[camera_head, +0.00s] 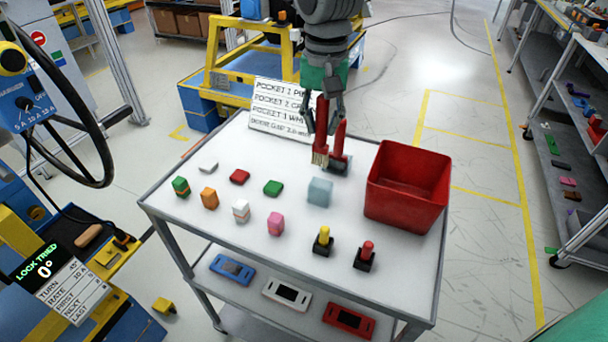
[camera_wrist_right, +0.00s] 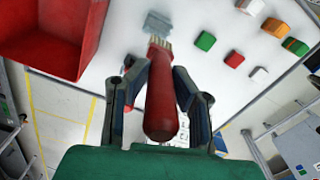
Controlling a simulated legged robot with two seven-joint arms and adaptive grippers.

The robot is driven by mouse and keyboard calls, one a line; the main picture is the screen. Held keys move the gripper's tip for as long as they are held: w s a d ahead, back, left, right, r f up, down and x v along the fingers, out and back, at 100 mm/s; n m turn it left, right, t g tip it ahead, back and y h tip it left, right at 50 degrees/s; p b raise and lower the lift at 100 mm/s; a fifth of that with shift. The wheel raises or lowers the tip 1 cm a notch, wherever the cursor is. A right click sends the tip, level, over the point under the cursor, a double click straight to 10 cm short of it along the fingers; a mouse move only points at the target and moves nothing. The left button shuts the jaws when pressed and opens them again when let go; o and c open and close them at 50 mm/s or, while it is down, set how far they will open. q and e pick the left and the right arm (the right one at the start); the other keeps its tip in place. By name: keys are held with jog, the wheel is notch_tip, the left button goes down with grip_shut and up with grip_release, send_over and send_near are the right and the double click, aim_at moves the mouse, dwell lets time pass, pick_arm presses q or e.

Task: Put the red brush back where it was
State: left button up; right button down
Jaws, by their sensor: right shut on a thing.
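The red brush (camera_head: 321,128) hangs upright above the white table top, its pale bristles pointing down. My right gripper (camera_head: 325,108) is shut on its red handle. In the right wrist view the handle of the red brush (camera_wrist_right: 161,105) lies between the two fingers of my right gripper (camera_wrist_right: 157,78), bristles pointing away. Close beside the brush stands a red upright piece (camera_head: 341,133) with a dark base (camera_head: 338,163); the brush partly hides it, and I cannot tell whether they touch. My left gripper is not in view.
A red bin (camera_head: 406,186) is to the right. Several small coloured blocks lie at the left. Yellow (camera_head: 323,240) and red (camera_head: 366,255) knobs on black bases stand near the front edge. A text sign (camera_head: 281,105) stands behind.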

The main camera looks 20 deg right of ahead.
aim_at(322, 165)
jog(key=f, duration=0.1)
jog(key=s+f, duration=0.1)
jog(key=f, duration=0.2)
jog(key=shift+s, duration=0.25)
jog(key=f, duration=0.4)
jog(key=shift+w+d+f, duration=0.15)
jog(key=shift+w+f, duration=0.1)
jog(key=shift+f, duration=0.1)
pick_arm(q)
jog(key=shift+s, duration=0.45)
pick_arm(e)
jog(key=shift+w+f, duration=0.1)
jog(key=shift+f, duration=0.25)
jog(key=shift+f, duration=0.1)
jog(key=c, duration=1.4)
grip_release()
notch_tip(322, 165, up, 12)
jog(key=shift+r, duration=0.2)
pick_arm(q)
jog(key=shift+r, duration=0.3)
